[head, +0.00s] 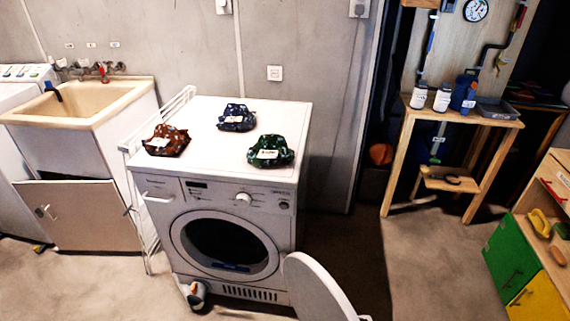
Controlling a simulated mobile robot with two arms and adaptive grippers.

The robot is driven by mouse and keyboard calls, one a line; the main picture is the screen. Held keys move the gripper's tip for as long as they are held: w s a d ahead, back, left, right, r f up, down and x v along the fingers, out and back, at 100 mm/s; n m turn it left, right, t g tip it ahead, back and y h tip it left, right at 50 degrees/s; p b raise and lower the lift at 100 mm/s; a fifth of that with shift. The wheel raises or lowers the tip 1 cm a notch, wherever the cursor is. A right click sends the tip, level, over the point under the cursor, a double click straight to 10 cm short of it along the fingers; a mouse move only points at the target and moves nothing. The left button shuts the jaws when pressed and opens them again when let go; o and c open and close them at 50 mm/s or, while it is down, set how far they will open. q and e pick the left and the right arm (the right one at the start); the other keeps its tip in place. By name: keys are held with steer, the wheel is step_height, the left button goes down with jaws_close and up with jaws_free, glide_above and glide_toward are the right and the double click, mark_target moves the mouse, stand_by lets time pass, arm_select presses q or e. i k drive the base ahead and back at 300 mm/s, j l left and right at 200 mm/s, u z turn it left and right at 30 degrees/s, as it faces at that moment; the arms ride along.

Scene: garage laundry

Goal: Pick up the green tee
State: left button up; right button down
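A green crumpled garment, which looks like the green tee (270,151), lies folded in a small heap with a white label on the right side of the washing machine's white top (221,156). A dark blue bundle (236,118) lies behind it to the left. A red-brown bundle (166,140) lies at the left edge of the top. All three lie apart from each other. Neither of my grippers shows in the head view.
The washing machine's round opening (226,245) is dark, and a white oval panel (318,290), apparently its door, stands out in front. A small grey object (197,294) is at its lower left. A sink (80,102) stands left; a wooden table (463,118) with bottles stands right.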

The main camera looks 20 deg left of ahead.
mark_target(273, 147)
steer(key=i+l+u, duration=0.1)
steer(key=l+u, duration=1.25)
steer(key=k+l+u, duration=0.2)
steer(key=l+u, duration=0.25)
steer(key=i+l+u, duration=0.2)
steer(key=l+u, duration=0.2)
steer(key=l, duration=0.25)
steer(key=i+l+u, duration=0.1)
steer(key=l+u, duration=0.25)
steer(key=l, duration=0.3)
steer(key=l+u, duration=0.4)
steer(key=l, duration=0.3)
steer(key=k+l+u, duration=0.1)
steer(key=l+u, duration=0.25)
steer(key=l, duration=0.35)
